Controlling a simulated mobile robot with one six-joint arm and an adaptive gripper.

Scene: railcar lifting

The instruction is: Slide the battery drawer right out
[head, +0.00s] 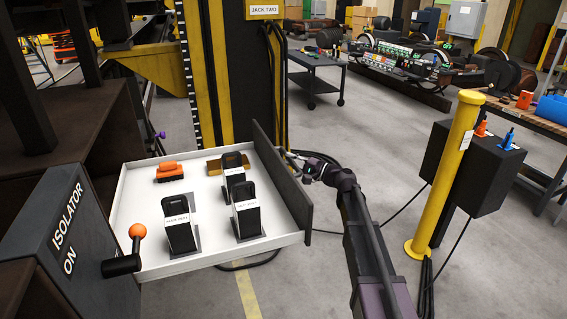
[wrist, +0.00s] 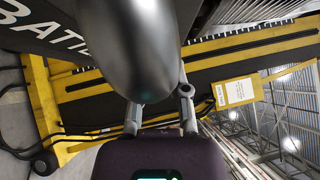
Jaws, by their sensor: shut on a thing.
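The battery drawer (head: 150,215) is a white tray with a dark front panel (head: 282,182). In the head view it stands pulled out from the dark housing at left, its inside in full view. My gripper (head: 290,157) is at the outer side of the front panel, toward its far end. In the wrist view my gripper (wrist: 160,112) is shut on a thick dark rounded bar, the drawer handle (wrist: 140,45). Part of the lettering "BATTE" shows on the panel (wrist: 40,25) beside it. The fingertips' contact is partly hidden by the handle.
The drawer holds several black labelled units (head: 180,228), an orange connector (head: 170,171) and a brass-coloured plate (head: 228,163). An isolator box (head: 60,245) with an orange-knobbed lever stands at left. A yellow post (head: 445,180) and black box (head: 470,170) stand at right. Cables lie on the floor.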

